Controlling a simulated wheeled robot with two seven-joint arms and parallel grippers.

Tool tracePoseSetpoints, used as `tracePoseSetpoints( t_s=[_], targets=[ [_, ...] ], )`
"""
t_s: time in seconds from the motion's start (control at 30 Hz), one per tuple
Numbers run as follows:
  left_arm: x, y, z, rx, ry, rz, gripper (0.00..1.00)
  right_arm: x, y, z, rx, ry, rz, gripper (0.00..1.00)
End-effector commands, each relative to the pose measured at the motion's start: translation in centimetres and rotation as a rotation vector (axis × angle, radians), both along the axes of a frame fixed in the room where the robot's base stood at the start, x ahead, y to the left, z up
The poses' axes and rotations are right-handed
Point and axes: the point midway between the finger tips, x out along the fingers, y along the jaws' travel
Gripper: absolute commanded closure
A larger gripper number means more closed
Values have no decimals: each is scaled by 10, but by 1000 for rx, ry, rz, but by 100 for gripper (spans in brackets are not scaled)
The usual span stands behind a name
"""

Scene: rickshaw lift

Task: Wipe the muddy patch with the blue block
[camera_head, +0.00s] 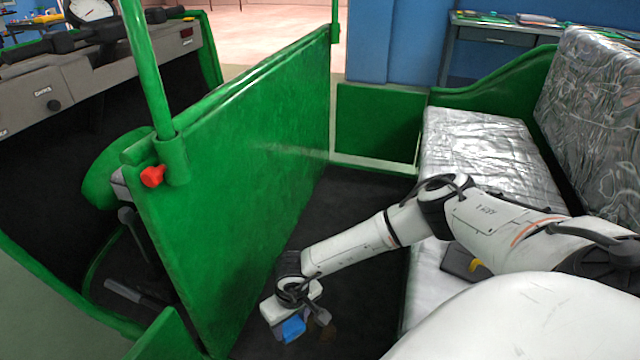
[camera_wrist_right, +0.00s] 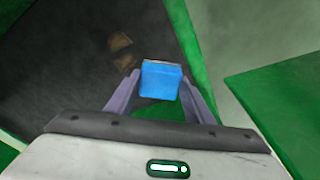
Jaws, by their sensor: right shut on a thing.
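My right gripper (camera_head: 296,322) reaches down low over the dark floor of the rickshaw, near the green partition. It is shut on the blue block (camera_head: 293,329), which also shows between the fingers in the right wrist view (camera_wrist_right: 160,80). Brown smudges, the muddy patch (camera_wrist_right: 122,50), lie on the dark floor just beyond and left of the block in the wrist view. In the head view some brown (camera_head: 325,328) shows right beside the gripper. I cannot tell whether the block touches the floor. My left gripper is not in view.
The green partition (camera_head: 240,170) stands left of my right arm, with a red knob (camera_head: 153,176) on it. The silver-covered bench (camera_head: 480,150) is at the right. A dark object with a yellow part (camera_head: 462,262) lies on the bench near my arm. Floor between partition and bench is clear.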

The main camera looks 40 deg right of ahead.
Motion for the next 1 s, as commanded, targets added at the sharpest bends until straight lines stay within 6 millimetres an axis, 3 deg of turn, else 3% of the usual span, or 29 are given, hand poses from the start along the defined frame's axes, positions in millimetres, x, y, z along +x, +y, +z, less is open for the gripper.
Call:
tracePoseSetpoints(
  t_s=[0.03,0.1,0.3,0.67,1.0],
  targets=[
    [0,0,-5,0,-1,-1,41,-5,-16,-26,-6,5,1,78],
    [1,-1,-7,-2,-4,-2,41,-9,-33,-49,-3,2,13,78],
    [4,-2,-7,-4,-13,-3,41,-19,-68,-90,0,-4,50,78],
    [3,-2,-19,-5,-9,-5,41,-22,-78,-111,3,-5,67,78],
    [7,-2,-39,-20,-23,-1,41,-22,-78,-147,3,-6,65,78]
  ],
)
